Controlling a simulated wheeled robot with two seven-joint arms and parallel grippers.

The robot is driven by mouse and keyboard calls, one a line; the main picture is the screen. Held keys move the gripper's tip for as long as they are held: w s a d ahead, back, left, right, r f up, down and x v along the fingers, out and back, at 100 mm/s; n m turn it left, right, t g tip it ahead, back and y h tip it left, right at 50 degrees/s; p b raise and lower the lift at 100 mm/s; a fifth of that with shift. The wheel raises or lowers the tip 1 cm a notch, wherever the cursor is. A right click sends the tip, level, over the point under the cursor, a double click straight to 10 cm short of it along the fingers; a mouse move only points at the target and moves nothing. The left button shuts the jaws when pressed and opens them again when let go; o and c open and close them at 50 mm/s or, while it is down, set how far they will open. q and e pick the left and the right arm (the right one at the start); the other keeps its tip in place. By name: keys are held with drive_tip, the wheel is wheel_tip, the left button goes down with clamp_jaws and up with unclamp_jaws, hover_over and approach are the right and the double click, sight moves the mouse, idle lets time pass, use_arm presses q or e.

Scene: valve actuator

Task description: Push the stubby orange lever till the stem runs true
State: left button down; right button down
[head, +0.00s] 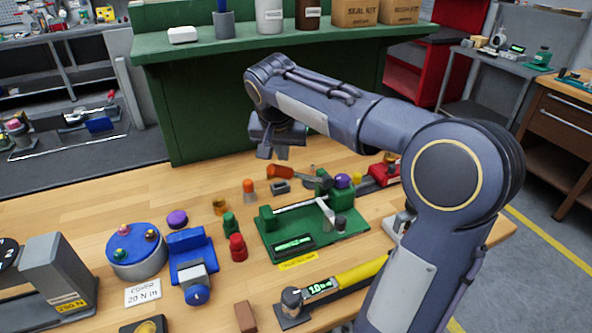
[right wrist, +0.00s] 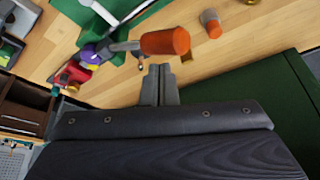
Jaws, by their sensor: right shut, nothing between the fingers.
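The stubby orange lever (head: 280,171) sticks out to the left at the back of a green fixture (head: 350,224). In the right wrist view its thick orange grip (right wrist: 166,41) is on a grey shank (right wrist: 124,46) and lies just beyond my fingertips. My right gripper (head: 271,154) is shut and empty, above and behind the lever, with its fingers pointing down. Its fingers (right wrist: 160,70) look close to the grip with a small gap in the picture; contact cannot be told. A silver rod, perhaps the stem, (head: 300,203) crosses the fixture. My left gripper is out of view.
An orange-topped peg (head: 249,187) stands left of the lever. A purple knob (head: 342,181) and a red part (head: 384,172) are to its right. Green and red pegs (head: 237,246) stand left of the fixture. A green cabinet (head: 200,110) rises behind the bench.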

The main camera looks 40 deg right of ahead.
drive_tip(key=shift+f, duration=0.15)
idle(0.5)
drive_tip(key=shift+f+b, duration=0.35)
drive_tip(key=shift+b, duration=0.05)
drive_tip(key=shift+f, duration=0.1)
